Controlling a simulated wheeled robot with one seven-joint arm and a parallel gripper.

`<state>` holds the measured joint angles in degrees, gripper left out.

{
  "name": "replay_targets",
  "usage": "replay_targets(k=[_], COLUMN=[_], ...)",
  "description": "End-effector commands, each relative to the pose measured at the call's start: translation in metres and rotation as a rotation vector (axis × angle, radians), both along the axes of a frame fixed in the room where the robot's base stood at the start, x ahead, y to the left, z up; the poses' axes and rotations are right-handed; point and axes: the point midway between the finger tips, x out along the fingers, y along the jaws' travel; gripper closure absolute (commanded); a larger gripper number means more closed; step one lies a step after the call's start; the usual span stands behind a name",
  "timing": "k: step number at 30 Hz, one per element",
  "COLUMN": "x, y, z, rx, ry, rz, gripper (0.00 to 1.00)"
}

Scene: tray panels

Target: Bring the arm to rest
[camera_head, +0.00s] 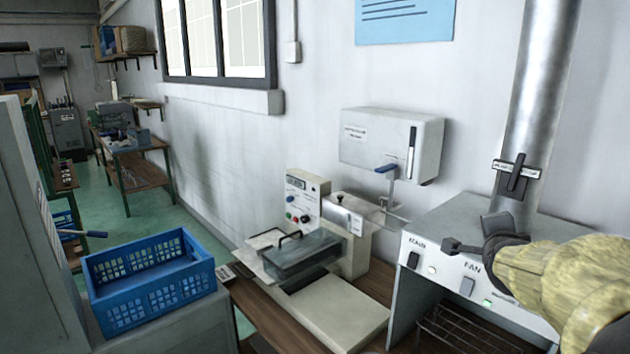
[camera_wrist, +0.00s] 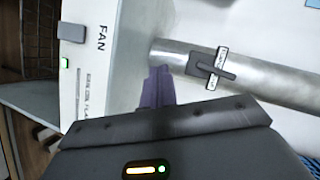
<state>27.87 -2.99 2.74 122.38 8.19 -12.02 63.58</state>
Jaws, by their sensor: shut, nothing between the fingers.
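My arm comes in from the right edge in the head view, in a yellowish sleeve. My gripper (camera_head: 456,246) is in front of the white switch box (camera_head: 480,300). Its fingers, shut and empty, also show in the wrist view (camera_wrist: 158,80). They appear close to the box near the foot of the metal duct (camera_head: 537,80); I cannot tell whether they touch it. In the wrist view the duct (camera_wrist: 270,82) with its dark damper handle (camera_wrist: 211,68) lies just beyond the fingers.
The box carries a black MAIN switch (camera_head: 413,260) and a grey FAN switch (camera_head: 467,286), with a green light (camera_head: 487,303). A bench device with a clear cover (camera_head: 300,250) stands left of it. A blue crate (camera_head: 150,285) sits at the lower left. Open floor lies behind the crate.

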Motion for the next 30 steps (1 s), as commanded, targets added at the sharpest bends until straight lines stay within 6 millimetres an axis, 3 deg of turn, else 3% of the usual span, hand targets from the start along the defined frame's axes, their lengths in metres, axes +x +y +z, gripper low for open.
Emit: replay_targets(k=[1,4,8,11,15,18,21,30], x=[0.001,-0.007,-0.031,-0.060,-0.114,-0.146,-0.164,-0.167], y=[0.022,0.063,0.114,0.152,0.194,0.211,0.218,0.219], z=[-0.024,-0.070,-0.127,-0.167,-0.213,-0.232,-0.240,-0.242], rx=[-0.037,-0.132,-0.266,-0.380,-0.539,-0.622,-0.667,-0.676], ry=[0.105,0.313,0.569,0.752,0.975,1.074,1.120,1.129], rz=[0.074,0.235,0.483,0.704,1.040,1.230,1.332,1.351], gripper=[1.00,1.00,1.00,1.00,1.00,1.00,1.00,1.00])
